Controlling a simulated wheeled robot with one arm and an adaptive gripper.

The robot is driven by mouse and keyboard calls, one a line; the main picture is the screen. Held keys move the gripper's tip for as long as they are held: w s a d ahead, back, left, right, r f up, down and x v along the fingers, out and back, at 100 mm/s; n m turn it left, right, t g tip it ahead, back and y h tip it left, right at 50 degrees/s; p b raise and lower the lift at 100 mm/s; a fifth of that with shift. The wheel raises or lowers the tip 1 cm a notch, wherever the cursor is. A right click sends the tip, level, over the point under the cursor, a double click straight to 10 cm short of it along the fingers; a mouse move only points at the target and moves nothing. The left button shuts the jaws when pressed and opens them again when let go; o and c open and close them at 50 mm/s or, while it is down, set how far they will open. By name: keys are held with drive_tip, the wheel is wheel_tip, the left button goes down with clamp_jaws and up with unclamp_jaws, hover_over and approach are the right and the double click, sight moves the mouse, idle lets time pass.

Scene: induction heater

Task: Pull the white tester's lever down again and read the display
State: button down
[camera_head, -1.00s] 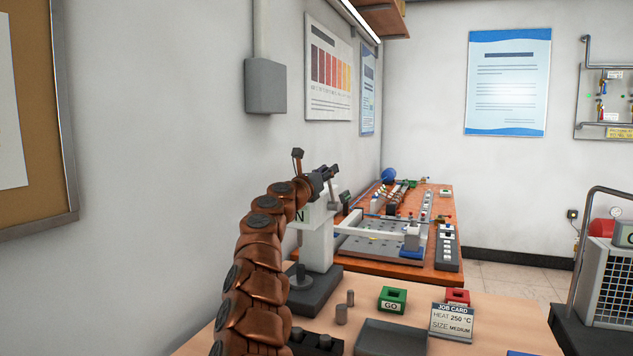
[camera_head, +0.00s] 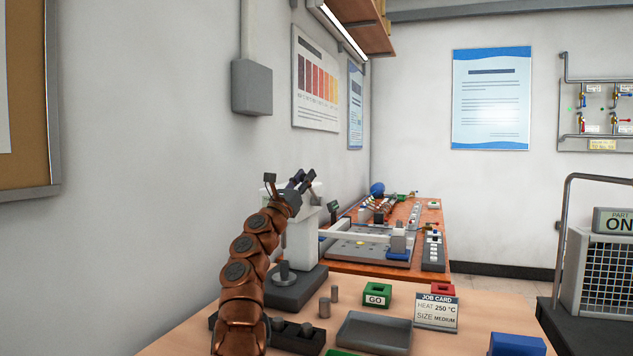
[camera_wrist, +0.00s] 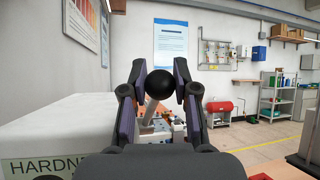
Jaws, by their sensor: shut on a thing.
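The white tester (camera_head: 301,238) stands on a dark base at the left of the near table. In the wrist view its white top (camera_wrist: 60,125) fills the lower left, with part of the word "HARDN" on its side. The lever's black ball knob (camera_wrist: 160,79) sits between the two fingers of my gripper (camera_wrist: 160,80), on a grey rod (camera_wrist: 150,108). My gripper is shut on the knob. In the head view my gripper (camera_head: 303,180) is at the top of the tester. The tester's display is not readable in either view.
The near table holds a green GO block (camera_head: 376,295), a job card (camera_head: 436,312) reading heat 250 °C and size medium, a grey tray (camera_head: 374,333) and small grey cylinders. A second bench (camera_head: 350,262) with equipment stands behind. A wall is close on the left.

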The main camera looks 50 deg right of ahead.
drive_tip(key=shift+s+a+f+h+b, duration=0.1)
drive_tip(key=shift+a+f+h+b, duration=0.2)
drive_tip(key=shift+h, duration=0.2)
idle(0.3)
drive_tip(key=c, duration=0.9)
unclamp_jaws()
drive_tip(key=shift+o, duration=0.2)
drive_tip(key=shift+f, duration=0.1)
drive_tip(key=shift+a+f, duration=0.3)
drive_tip(key=shift+a, duration=0.35)
drive_tip(key=s+a, duration=0.1)
drive_tip(key=a, duration=1)
drive_tip(key=shift+s+a, duration=0.2)
drive_tip(key=shift+s, duration=0.15)
